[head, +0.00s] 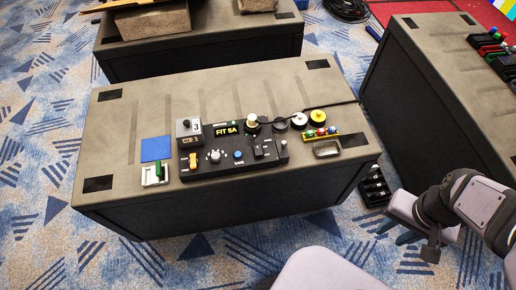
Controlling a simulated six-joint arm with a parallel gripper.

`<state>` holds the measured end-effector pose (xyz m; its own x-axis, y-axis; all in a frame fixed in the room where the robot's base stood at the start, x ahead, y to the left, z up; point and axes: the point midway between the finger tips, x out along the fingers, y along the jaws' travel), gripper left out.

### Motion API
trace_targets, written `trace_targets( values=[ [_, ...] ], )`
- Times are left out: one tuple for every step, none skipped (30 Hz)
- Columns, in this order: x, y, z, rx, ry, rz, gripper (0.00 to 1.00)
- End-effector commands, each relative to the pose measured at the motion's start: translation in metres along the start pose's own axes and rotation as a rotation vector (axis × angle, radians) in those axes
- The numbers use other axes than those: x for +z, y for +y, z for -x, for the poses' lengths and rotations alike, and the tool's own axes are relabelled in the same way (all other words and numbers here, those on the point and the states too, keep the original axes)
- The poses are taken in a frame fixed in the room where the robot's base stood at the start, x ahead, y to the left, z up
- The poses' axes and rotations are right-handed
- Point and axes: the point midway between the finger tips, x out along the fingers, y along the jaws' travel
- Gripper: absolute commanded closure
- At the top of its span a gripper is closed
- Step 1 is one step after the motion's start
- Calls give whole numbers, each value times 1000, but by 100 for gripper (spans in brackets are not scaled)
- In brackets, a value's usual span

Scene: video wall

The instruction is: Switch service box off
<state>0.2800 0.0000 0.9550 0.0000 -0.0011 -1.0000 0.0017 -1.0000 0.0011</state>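A long black control box (262,164) lies on the grey-topped case in the middle. An orange rocker (194,161), a grey knob (215,156), a blue button (238,155) and a small lever at its right end (284,147) sit on it. A dark display with yellow text "FIT 5A" (227,130) stands behind it. I cannot tell which unit is the service box, nor any switch's setting. My gripper (397,232) hangs at the lower right, off the case and over the floor. Its teal fingertips look apart, with nothing seen between them.
A small dark box (188,130), a blue pad (155,149), a white unit with a green lever (155,176), a coloured-button strip (320,133) and a metal tray (326,149) share the case top. Another case (440,75) stands right. A black rack (375,188) is on the floor.

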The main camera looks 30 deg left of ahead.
Motion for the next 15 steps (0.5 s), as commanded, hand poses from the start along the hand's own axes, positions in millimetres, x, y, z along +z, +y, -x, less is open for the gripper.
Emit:
trace_targets(
  values=[
    [0,0,0,0,0,0,76],
    [0,0,0,0,0,0,83],
    [0,0,0,0,0,0,93],
    [0,0,0,0,0,0,100],
    [0,0,0,0,0,0,100],
    [0,0,0,0,0,0,100],
    [0,0,0,0,0,0,100],
    [0,0,0,0,0,0,100],
    [0,0,0,0,0,0,100],
    [0,0,0,0,0,0,100],
    [0,0,0,0,0,0,100],
    [0,0,0,0,0,0,100],
    [0,0,0,0,0,0,100],
    [0,0,0,0,0,0,100],
    [0,0,0,0,0,0,100]
  ],
)
